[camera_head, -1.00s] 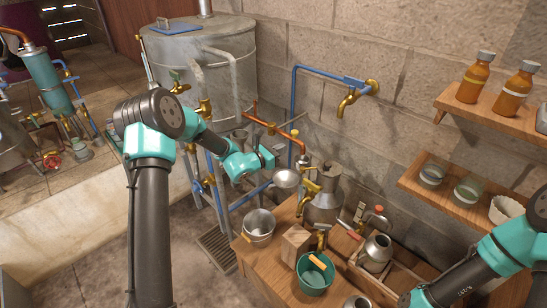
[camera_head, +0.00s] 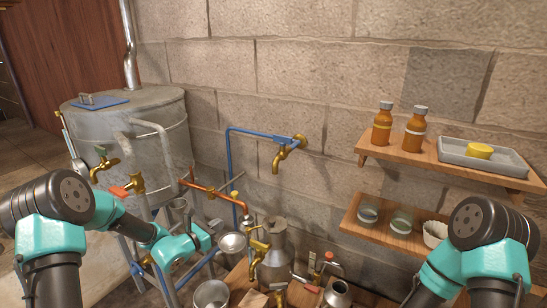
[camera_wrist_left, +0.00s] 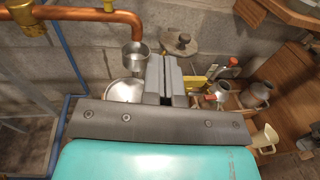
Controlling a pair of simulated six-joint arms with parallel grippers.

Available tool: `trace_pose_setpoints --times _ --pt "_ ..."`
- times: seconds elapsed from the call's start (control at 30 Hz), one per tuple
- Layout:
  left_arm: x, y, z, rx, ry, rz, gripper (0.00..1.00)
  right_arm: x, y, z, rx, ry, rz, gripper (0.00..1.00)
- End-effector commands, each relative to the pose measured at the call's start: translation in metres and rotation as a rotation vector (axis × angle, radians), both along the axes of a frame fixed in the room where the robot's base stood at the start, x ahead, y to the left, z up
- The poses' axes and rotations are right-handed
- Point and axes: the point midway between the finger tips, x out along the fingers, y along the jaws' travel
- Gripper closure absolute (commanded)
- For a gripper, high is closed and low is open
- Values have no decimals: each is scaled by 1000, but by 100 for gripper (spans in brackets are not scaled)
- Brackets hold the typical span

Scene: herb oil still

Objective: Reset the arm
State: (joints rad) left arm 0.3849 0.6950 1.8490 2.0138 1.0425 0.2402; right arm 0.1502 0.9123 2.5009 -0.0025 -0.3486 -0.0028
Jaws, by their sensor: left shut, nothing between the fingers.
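My left gripper (camera_head: 214,227) is in front of the pipework, beside a small metal bowl (camera_head: 232,243). Its tips are partly hard to make out in the head view. In the left wrist view the left gripper's fingers (camera_wrist_left: 167,62) lie together, shut with nothing between them. A small metal cup (camera_wrist_left: 137,55) shows just left of the fingers. My right arm comes in at the lower right of the head view; its gripper is outside the picture.
A large metal tank (camera_head: 135,125) stands at the left. A copper pipe (camera_head: 215,192) and a blue pipe (camera_head: 229,150) run near my left gripper, with a brass tap (camera_head: 281,158) on the wall. A metal vessel (camera_head: 273,258) stands to the right. A shelf (camera_head: 440,165) holds amber bottles (camera_head: 383,124).

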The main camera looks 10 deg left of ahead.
Motion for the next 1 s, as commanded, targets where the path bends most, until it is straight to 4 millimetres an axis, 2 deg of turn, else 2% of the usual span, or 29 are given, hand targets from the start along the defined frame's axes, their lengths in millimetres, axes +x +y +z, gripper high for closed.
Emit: trace_pose_setpoints --times 0.17,0.27,0.33,0.5,0.7,0.8,1.0 --pt "-30 -28 -38 106 91 -123 100 0 0 0 0 0 0 57" --pt "-64 -49 -73 220 167 -247 100 0 0 0 0 0 0 57" --pt "-94 -61 -100 316 218 -351 100 0 0 0 0 0 0 57" --pt "-166 -75 -155 563 293 -606 100 0 0 0 0 0 0 57" --pt "-238 -68 -202 858 286 -900 100 0 0 0 0 0 0 57" --pt "-266 -58 -220 1004 241 -1040 100 0 0 0 0 0 0 57" --pt "-301 -39 -246 1280 60 -1289 100 0 0 0 0 0 0 57"
